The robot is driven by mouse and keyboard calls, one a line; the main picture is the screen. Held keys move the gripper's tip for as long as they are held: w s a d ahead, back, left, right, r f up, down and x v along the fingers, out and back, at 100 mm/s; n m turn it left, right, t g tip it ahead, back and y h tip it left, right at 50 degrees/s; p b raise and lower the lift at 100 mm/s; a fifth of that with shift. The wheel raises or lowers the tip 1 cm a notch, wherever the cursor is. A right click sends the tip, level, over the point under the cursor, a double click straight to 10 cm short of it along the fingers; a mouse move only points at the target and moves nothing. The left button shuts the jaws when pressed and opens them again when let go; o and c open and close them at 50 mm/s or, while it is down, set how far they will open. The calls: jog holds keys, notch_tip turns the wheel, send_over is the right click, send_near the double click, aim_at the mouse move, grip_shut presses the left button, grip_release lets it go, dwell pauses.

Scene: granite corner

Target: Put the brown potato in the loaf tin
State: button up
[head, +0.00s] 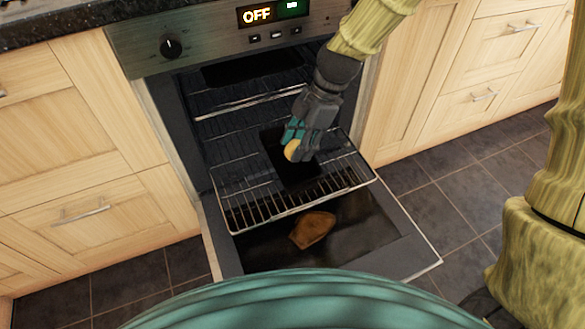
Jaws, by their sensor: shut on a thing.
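My gripper (294,141) is shut on a small round yellow-tan thing (292,151). Only part of it shows below the teal fingers, and I cannot tell whether it is the potato. A dark rectangular thing (297,180), which looks like the loaf tin, lies on the oven rack, partly hidden by my gripper.
The wire rack (252,212) sticks out of the open oven over its lowered door (393,242). The oven's side walls and control panel (215,32) are close to my arm. Wooden cabinets (85,140) stand on both sides.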

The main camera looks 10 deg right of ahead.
jog(key=shift+f+b, duration=1.8)
jog(key=shift+f, duration=2.75)
jog(key=shift+f, duration=0.15)
jog(key=o, duration=0.8)
jog(key=shift+c, duration=0.2)
jog(key=p+v, duration=0.5)
jog(key=v, duration=0.7)
